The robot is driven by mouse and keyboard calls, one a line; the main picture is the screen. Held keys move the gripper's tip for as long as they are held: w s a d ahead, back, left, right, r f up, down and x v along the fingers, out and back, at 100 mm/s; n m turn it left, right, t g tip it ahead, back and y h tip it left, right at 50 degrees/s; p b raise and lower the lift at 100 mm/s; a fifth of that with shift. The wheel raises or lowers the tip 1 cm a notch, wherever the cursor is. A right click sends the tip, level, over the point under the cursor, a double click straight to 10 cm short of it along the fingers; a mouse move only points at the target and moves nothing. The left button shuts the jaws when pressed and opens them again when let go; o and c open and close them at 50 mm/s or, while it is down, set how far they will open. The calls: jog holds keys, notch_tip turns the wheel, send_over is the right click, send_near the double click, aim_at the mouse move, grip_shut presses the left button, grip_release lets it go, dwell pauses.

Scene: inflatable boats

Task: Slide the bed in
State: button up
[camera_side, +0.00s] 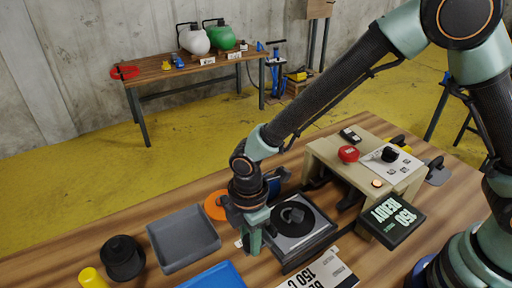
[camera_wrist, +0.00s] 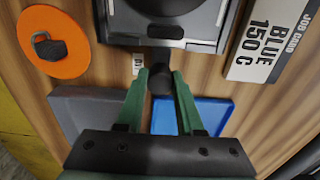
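The bed (camera_side: 292,247) is a grey plate with a black round pad on it, drawn out to the left of the beige press frame (camera_side: 325,150). A dark piece lies on the pad. In the wrist view the bed's front edge (camera_wrist: 204,44) is at the top, with a dark round knob (camera_wrist: 160,82) sticking out toward me. My gripper (camera_side: 250,236) is at the bed's near-left side. In the wrist view my gripper's green fingers (camera_wrist: 160,90) stand on both sides of the knob, with no clear gap. The bed's inner end is partly hidden.
A display (camera_side: 391,217) reads "150 READY" beside the press. A job card (camera_wrist: 272,40) reads "BLUE 150 C".

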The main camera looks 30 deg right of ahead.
grip_shut()
dwell(1.1)
